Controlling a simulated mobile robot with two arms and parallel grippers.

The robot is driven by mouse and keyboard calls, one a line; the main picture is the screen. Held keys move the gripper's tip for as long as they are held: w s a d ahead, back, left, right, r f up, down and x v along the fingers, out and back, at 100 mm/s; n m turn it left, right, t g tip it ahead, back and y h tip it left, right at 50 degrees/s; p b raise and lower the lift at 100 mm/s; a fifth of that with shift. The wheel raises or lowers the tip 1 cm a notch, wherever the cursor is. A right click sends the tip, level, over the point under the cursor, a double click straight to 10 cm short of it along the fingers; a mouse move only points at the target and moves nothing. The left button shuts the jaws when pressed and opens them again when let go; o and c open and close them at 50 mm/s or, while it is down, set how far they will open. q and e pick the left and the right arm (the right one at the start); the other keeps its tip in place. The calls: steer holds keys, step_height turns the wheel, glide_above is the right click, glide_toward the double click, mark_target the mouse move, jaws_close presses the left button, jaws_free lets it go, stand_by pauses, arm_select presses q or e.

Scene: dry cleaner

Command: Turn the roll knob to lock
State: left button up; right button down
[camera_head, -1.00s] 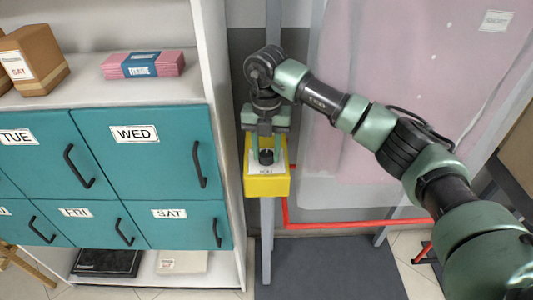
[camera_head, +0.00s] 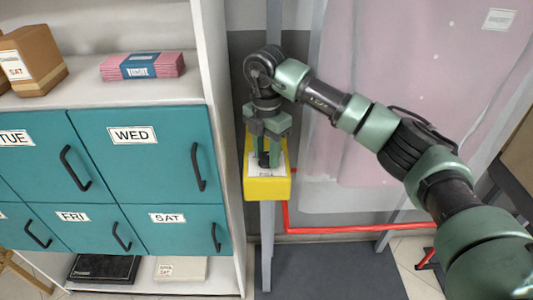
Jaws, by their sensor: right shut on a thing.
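The roll knob (camera_head: 264,160) is a small black knob on the white-labelled top of a yellow box (camera_head: 266,188), mounted on a grey post. My right gripper (camera_head: 265,158) comes down from above and is shut on the knob, with one finger on each side. The fingers hide part of the knob and its label, so the knob's turn angle cannot be read. My left gripper is not in view.
A shelf unit (camera_head: 225,120) with teal labelled drawers stands close on the left of the box. A red pipe (camera_head: 340,230) runs low to the right.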

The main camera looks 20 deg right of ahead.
mark_target(267, 155)
steer(key=shift+w+d+r, duration=0.1)
steer(key=shift+w+r, duration=0.05)
steer(key=shift+r, duration=0.05)
steer(key=c, duration=1.2)
jaws_free()
steer(key=shift+o, duration=1.4)
steer(key=shift+f, duration=0.1)
step_height(267, 155, up, 8)
steer(key=shift+f+b, duration=0.1)
steer(key=shift+b, duration=0.9)
